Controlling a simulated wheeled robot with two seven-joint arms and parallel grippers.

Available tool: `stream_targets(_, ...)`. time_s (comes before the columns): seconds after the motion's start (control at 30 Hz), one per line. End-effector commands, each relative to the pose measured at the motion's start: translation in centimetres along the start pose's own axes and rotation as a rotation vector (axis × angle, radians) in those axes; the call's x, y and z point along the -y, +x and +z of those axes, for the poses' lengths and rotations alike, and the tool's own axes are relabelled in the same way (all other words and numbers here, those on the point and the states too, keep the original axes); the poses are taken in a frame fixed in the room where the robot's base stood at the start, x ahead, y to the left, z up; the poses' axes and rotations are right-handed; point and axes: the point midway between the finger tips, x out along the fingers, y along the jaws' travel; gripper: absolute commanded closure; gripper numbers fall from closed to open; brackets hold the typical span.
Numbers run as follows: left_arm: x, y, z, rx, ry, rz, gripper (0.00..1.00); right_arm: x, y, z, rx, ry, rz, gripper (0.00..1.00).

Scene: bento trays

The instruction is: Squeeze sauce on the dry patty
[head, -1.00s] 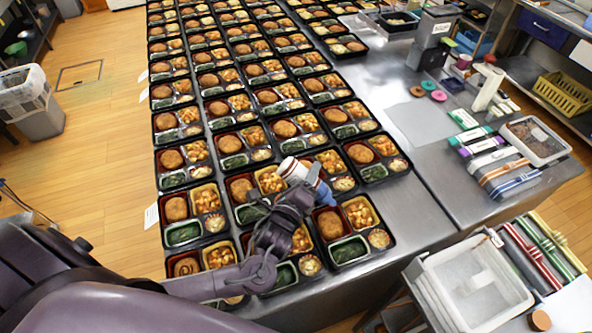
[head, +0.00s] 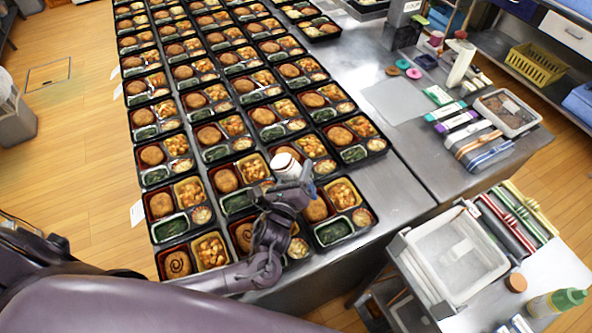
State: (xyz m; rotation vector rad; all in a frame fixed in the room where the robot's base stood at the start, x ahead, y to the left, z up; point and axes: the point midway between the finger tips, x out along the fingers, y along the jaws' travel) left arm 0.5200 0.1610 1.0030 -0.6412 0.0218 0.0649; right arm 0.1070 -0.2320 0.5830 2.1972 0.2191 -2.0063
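The patty at the front left (head: 178,263) carries a dark sauce spiral. Another front patty (head: 242,236) is partly hidden by my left gripper, so its top is unclear. Other near patties, such as one at the left (head: 160,205), look plain. My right gripper is out of view.
Many filled trays cover the steel table behind. A white bin (head: 456,252), a small brown lid (head: 516,283) and a green-capped bottle (head: 556,303) are on the right side. The steel surface (head: 385,195) right of the front trays is bare.

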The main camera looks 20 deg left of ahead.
Motion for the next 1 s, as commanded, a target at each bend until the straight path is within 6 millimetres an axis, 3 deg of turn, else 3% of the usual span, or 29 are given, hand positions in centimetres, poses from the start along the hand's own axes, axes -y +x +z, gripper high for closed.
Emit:
stream_targets(0.47,0.02,-0.03,0.04,0.001,-0.001,0.000,0.54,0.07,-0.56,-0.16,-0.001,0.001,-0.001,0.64)
stream_targets(0.5,0.02,-0.03,0.04,0.001,-0.001,0.000,0.51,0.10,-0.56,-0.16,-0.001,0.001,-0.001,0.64)
stream_targets(0.67,0.06,0.14,0.08,0.002,-0.001,0.000,0.71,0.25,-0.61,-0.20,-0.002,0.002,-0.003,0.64)
stream_targets(1.0,0.11,0.83,0.04,0.001,-0.002,0.000,0.71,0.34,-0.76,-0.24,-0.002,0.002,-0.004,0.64)
